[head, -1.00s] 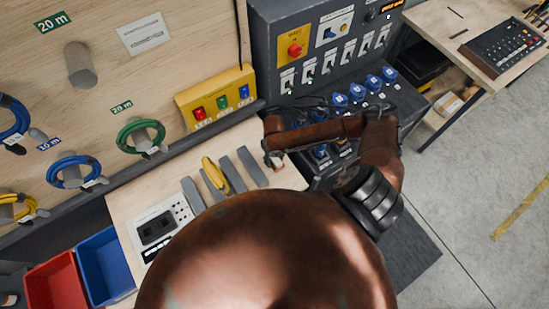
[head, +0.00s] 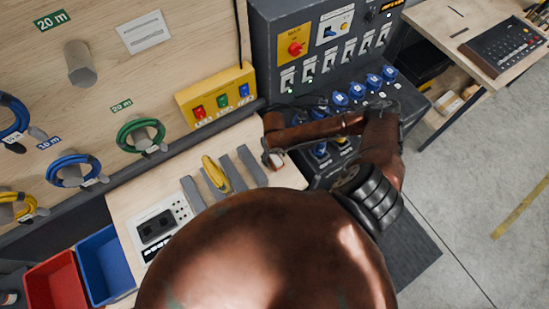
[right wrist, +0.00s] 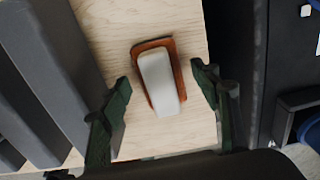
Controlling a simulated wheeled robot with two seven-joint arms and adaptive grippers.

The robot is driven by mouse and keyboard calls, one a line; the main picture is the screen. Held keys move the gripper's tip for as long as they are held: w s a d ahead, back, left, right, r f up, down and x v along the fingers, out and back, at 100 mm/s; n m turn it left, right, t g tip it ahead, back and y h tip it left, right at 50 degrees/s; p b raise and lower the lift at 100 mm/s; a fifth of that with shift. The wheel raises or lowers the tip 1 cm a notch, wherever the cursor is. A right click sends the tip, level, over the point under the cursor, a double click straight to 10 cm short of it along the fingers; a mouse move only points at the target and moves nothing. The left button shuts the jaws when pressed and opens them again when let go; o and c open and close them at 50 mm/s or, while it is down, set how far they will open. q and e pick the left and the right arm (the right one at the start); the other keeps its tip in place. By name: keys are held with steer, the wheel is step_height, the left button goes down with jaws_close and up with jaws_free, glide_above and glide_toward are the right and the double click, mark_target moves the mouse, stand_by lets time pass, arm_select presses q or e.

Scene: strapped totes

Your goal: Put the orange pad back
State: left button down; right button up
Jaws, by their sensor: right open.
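The orange pad (right wrist: 177,62) lies on a light wooden bench top in the right wrist view, with a pale rounded block (right wrist: 160,84) on top of it. My right gripper (right wrist: 160,76) is open, with one dark green finger on each side of the pad, both apart from it. In the head view, the right gripper (head: 270,148) is at the bench's right end, and it largely hides the pad. My left gripper is not in view.
Grey upright dividers (head: 222,174) stand left of the pad, with a yellow item (head: 216,174) among them. A dark switch panel (head: 330,85) with blue sockets rises close on the right. Red (head: 55,285) and blue (head: 104,264) bins stand at lower left.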

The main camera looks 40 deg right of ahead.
mark_target(274, 157)
step_height(274, 157, up, 11)
steer(key=b, duration=0.1)
steer(key=shift+b, duration=0.35)
stand_by(0.4)
